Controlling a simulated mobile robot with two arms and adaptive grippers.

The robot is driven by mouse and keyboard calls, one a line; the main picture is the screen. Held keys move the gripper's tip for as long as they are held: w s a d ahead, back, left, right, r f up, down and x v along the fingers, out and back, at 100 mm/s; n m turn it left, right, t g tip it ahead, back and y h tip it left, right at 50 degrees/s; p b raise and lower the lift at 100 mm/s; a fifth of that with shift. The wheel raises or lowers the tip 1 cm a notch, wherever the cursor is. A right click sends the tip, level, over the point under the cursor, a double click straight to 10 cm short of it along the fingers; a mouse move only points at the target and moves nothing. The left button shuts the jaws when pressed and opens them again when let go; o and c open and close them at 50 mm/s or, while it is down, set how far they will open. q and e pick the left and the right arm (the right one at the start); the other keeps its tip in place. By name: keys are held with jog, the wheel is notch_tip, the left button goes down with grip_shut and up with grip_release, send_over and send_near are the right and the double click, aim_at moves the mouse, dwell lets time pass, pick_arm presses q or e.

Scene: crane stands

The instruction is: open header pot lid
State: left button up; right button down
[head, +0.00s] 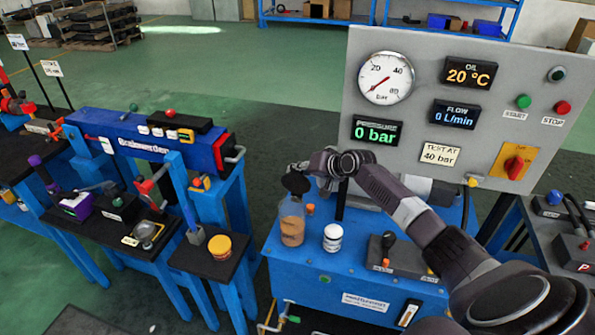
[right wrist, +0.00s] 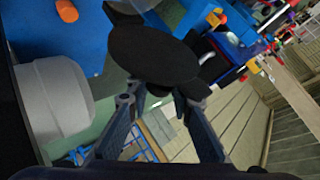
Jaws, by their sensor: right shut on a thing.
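The header pot (head: 291,226) is a clear bottle with amber contents, upright on the blue bench top. Its black lid (head: 295,184) is at the pot's mouth and looks tilted; I cannot tell whether it still touches the rim. My right gripper (head: 301,170) reaches in from the right and is shut on the lid. In the right wrist view the lid is a dark disc (right wrist: 155,55) at the fingertips (right wrist: 160,97), and it hides what is behind it. My left gripper is not in view.
A white jar (head: 333,238) stands just right of the pot, with a small orange cap (head: 310,209) behind. A grey gauge panel (head: 400,125) rises behind my arm.

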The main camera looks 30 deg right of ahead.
jog(key=shift+d, duration=0.4)
jog(key=c, duration=2.1)
grip_release()
jog(key=o, duration=0.4)
jog(key=shift+d+f, duration=0.2)
jog(key=shift+f, duration=0.1)
jog(key=shift+s+d+r+p, duration=0.5)
jog(key=shift+s+r+p, duration=0.4)
jog(key=shift+r+p, duration=0.25)
jog(key=shift+s+d+r+p, duration=0.55)
jog(key=shift+s+r+p, duration=0.45)
jog(key=shift+p, duration=0.1)
jog(key=shift+s+d+r+p, duration=0.5)
jog(key=shift+s+r+p, duration=0.35)
jog(key=shift+r+p, duration=0.3)
jog(key=shift+s, duration=0.1)
